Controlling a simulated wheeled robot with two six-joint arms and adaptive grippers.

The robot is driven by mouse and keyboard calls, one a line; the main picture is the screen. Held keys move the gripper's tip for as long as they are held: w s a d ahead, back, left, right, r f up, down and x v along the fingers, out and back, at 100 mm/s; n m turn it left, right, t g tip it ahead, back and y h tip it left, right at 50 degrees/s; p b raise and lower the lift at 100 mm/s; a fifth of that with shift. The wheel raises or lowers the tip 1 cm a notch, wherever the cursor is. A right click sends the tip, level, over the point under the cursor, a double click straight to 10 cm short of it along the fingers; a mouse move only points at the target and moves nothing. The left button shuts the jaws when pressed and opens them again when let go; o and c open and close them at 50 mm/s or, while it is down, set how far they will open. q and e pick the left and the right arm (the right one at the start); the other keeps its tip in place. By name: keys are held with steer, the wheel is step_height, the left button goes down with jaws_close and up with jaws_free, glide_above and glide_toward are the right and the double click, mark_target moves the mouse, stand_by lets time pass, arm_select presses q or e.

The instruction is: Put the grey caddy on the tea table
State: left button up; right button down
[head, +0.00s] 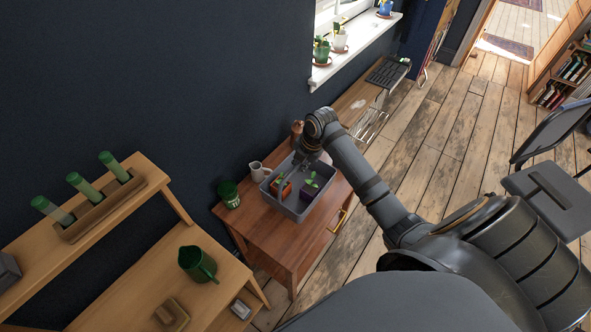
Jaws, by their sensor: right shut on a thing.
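The grey caddy (297,213) is at the tabletop of the small reddish-brown wooden table (262,235), near its middle. It holds an orange pot (281,188) and a dark purple pot (310,191) with green sprouts. Whether its base touches the wood is hard to tell from above. My right gripper (296,166) is at the caddy's far side, shut on the caddy; its fingertips are small and partly hidden by the wrist. My left gripper is not in view.
A green tin (229,194), white jug (257,171) and copper-coloured bottle (297,131) stand along the table's wall side. A wooden bench (150,290) with a green pitcher (198,264) is at the left. A black chair (550,190) is at the right. Floor between is clear.

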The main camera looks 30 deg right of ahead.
steer(key=x, duration=0.2)
steer(key=p+x, duration=0.1)
steer(key=x, duration=0.1)
steer(key=w+x, duration=0.1)
steer(key=x, duration=0.1)
steer(key=shift+d+f, duration=0.1)
steer(key=shift+d, duration=0.25)
steer(key=c, duration=1.4)
jaws_free()
steer(key=shift+s, duration=0.2)
steer(key=v, duration=1.2)
steer(key=shift+b, duration=0.35)
steer(key=shift+w, duration=0.15)
